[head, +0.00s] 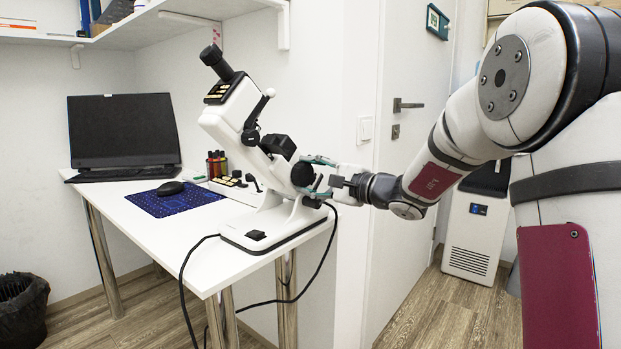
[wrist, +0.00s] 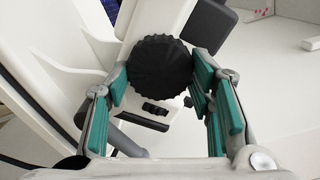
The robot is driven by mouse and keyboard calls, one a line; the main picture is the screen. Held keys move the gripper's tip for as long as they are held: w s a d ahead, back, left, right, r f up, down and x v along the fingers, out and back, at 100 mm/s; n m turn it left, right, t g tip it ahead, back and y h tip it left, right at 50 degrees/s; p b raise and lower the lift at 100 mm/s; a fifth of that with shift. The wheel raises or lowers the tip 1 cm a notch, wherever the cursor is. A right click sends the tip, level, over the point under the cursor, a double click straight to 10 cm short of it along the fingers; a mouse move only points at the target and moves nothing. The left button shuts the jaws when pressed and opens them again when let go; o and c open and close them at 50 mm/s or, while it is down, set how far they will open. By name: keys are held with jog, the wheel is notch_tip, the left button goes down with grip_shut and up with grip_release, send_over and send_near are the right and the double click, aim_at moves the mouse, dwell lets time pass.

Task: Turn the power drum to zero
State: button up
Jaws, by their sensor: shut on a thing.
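The lensmeter (head: 240,125), a white instrument with a black eyepiece, stands tilted on the desk's right end. Its power drum, a round black ribbed knob (head: 302,173), is on the side facing my arm. In the wrist view the drum (wrist: 158,68) sits between the green-padded fingers. My gripper (head: 316,176) reaches in from the right and is shut on the drum, with a pad at each side of it; it also fills the wrist view (wrist: 160,78). No scale or zero mark on the drum is readable.
On the white desk (head: 150,235) are a dark monitor (head: 123,130), a mouse (head: 170,188) on a blue pad (head: 172,203), and several pens. A black cable (head: 322,265) hangs near the desk's right edge. A door (head: 405,160) is behind my arm.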

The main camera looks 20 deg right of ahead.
jog(key=o, duration=1.2)
jog(key=shift+r+m+p, duration=0.1)
jog(key=shift+m+p, duration=0.2)
jog(key=shift+p, duration=0.35)
